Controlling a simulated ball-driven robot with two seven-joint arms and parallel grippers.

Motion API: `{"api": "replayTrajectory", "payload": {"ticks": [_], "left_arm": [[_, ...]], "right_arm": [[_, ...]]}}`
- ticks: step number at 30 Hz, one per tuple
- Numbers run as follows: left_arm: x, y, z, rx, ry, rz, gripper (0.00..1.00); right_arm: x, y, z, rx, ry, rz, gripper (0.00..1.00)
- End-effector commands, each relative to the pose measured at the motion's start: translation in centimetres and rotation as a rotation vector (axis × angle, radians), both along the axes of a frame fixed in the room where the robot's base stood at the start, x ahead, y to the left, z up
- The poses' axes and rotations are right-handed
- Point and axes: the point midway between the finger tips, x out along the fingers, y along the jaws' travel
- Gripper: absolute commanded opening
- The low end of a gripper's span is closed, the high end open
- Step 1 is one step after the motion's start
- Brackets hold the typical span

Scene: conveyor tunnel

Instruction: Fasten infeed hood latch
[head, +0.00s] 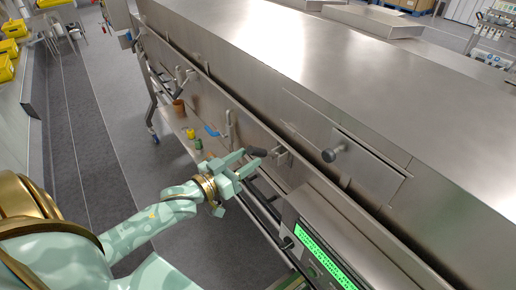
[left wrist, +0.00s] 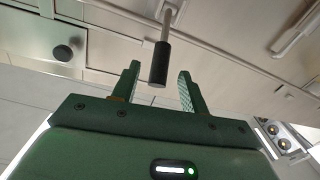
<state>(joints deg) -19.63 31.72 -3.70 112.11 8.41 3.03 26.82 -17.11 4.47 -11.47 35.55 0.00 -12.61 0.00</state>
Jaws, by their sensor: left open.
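A latch with a black cylindrical grip (head: 256,152) on a metal lever sits on the side of the steel hood (head: 240,75). My left gripper (head: 249,159) is open at this latch. In the left wrist view the black grip (left wrist: 159,64) hangs from its metal rod, in line with the gap between the two green fingers (left wrist: 158,80). The fingers stand apart on either side of its lower end. I cannot tell whether either finger touches it. My right gripper is not in view.
A small hatch with a round dark knob (head: 328,156) is on the hood to the right. A green-lit display (head: 325,256) stands close to my left arm. Open floor (head: 110,130) lies left.

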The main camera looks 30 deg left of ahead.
Motion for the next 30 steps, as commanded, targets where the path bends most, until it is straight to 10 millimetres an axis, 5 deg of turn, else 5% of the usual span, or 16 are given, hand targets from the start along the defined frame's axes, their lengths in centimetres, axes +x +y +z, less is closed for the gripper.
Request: {"api": "replayTrajectory", "payload": {"ticks": [7, 19, 24, 30], "left_arm": [[4.0, -1.1, 0.0, 0.0, 0.0, 0.001, 0.44], [4.9, -1.3, -0.1, 0.0, 0.001, 0.0, 0.44], [4.9, -1.3, -0.1, 0.0, 0.001, 0.0, 0.0], [4.8, -1.3, -0.2, -0.002, -0.003, 0.0, 0.0]], "right_arm": [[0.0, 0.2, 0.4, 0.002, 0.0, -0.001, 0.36], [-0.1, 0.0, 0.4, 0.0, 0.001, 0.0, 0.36], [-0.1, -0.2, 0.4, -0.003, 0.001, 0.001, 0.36], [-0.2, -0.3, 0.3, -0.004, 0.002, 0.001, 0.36]]}}
